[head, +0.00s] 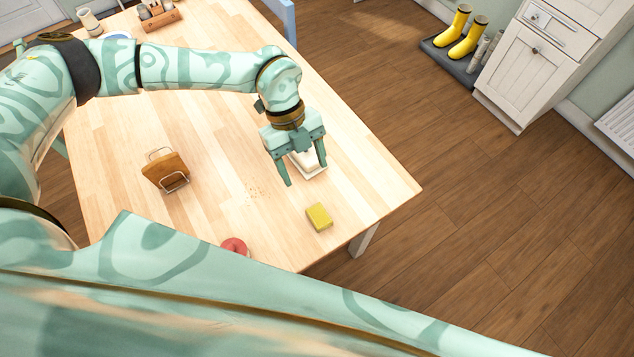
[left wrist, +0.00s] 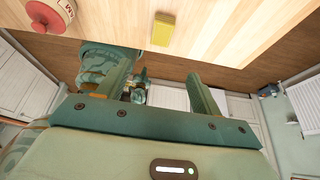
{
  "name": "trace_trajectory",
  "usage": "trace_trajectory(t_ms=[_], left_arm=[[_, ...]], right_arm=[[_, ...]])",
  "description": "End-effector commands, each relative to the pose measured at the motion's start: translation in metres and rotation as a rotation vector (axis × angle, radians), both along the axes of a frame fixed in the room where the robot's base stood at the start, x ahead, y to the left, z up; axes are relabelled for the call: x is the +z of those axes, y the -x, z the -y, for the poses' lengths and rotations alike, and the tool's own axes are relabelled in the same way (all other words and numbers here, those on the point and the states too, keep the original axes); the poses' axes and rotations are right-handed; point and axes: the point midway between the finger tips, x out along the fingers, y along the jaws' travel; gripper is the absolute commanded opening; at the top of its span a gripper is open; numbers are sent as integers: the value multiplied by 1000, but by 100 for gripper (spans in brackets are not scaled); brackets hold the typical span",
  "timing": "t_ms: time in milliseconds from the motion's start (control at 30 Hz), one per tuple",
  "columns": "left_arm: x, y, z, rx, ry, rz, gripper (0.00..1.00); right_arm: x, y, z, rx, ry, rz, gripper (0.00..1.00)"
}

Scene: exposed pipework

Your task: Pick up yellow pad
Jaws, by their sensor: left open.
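The yellow pad (head: 319,216) is a small block lying flat on the wooden table near its front right edge. It also shows in the left wrist view (left wrist: 163,29), at the top and beyond the fingertips. My left gripper (head: 304,174) is open, with its fingers pointing down over the table.
A white object (head: 312,172) lies behind the left fingers, partly hidden. A red round object (head: 235,246) sits at the front edge, partly hidden by my body. A wire holder with brown boards (head: 166,171) stands left. Crumbs lie on the table (head: 206,235) between.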

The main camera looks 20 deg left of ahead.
Motion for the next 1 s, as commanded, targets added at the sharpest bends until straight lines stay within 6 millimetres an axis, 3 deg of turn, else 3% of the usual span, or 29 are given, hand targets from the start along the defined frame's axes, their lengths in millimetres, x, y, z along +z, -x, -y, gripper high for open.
trace_trajectory(t_ms=[167, 367, 500, 800, 1000], left_arm=[[-13, 5, -2, -1, -31, 0, 65], [-60, 18, 14, -3, -29, -2, 65], [-87, 25, 22, -3, -29, 0, 65], [-109, 29, 30, -1, -29, 2, 65], [-140, 34, 41, -2, -28, -1, 65]], right_arm=[[-2, 4, 2, 2, 2, -6, 0], [-13, 20, 10, 6, 13, -34, 0], [-19, 21, 12, 7, 16, -36, 0], [-25, 13, 10, 5, 14, -24, 0], [-38, 16, 6, 3, 8, -32, 0]])
